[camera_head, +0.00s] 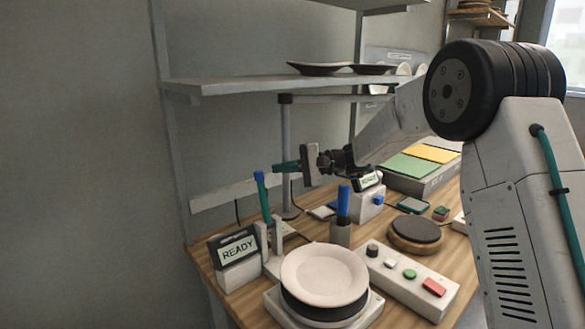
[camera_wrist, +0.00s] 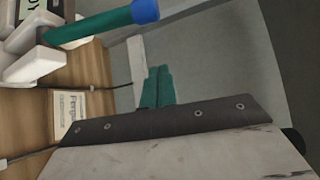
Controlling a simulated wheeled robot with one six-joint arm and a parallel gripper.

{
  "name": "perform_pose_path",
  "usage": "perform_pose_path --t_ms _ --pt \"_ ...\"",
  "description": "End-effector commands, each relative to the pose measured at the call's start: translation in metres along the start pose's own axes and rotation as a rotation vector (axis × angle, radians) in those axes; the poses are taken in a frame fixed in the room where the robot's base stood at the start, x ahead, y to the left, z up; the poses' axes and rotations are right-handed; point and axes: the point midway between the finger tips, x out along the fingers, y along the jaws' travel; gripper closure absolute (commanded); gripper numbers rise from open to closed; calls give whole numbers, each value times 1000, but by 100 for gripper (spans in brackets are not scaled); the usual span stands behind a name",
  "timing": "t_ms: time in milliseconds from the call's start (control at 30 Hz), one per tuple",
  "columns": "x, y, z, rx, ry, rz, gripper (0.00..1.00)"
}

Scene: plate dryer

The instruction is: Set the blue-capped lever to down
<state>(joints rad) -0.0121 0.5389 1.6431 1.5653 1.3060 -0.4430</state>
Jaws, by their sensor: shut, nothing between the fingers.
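The blue-capped lever (camera_head: 264,198) has a teal handle and stands up from a white bracket next to the READY display (camera_head: 237,254), leaning slightly left at the top. In the wrist view the lever (camera_wrist: 92,26) crosses the upper left, its blue cap (camera_wrist: 146,11) at the upper middle. My gripper (camera_head: 279,167) is shut and empty, its teal fingertips just right of and slightly above the cap in the head view. In the wrist view my gripper (camera_wrist: 157,87) sits below the cap, with a visible gap to the lever.
Stacked plates (camera_head: 324,275) sit on a white base in front of the lever. A blue-topped stick (camera_head: 343,203) stands in a grey holder to the right. A button box (camera_head: 409,280) lies at the front right. A shelf (camera_head: 260,84) spans above.

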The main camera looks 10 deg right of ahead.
Motion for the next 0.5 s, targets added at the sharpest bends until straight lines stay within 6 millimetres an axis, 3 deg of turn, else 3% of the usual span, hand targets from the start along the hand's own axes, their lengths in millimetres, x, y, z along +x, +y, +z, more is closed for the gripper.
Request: perform_pose_path --t_ms 200,500 --pt "49 0 1 0 -4 2 100" --pt "36 0 35 0 0 1 100"
